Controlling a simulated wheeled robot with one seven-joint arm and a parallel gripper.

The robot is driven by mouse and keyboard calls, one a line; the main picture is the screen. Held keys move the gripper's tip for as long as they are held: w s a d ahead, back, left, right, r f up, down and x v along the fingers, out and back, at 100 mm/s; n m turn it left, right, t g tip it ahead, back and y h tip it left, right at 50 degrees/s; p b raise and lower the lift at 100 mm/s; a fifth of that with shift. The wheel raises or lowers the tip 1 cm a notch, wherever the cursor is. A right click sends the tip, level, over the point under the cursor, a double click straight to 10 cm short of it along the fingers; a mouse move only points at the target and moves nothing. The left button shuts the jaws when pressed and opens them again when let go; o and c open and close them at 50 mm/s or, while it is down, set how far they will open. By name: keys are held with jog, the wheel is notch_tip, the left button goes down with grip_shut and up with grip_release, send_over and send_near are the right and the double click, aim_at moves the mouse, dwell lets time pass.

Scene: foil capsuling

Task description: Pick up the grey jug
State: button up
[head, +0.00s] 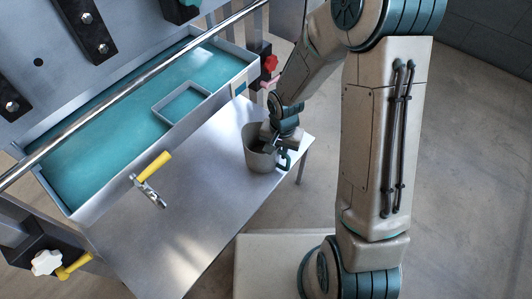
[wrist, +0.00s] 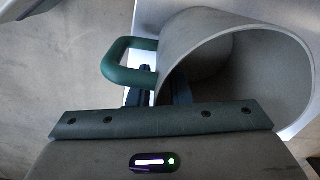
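The grey jug (head: 258,158) stands upright near the right end of the metal table, its green handle (head: 285,159) towards the right. In the wrist view its open mouth and grey wall (wrist: 262,40) fill the upper right, with the green handle (wrist: 117,68) to the left. My gripper (head: 279,143) is at the jug's rim on the handle side. In the wrist view my gripper (wrist: 163,86) has one dark finger at the handle loop and the other inside the mouth, with the wall between them. Whether they press on the wall is not clear.
The metal table (head: 190,215) is mostly bare. A red knob (head: 270,63) is behind the jug.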

grip_shut()
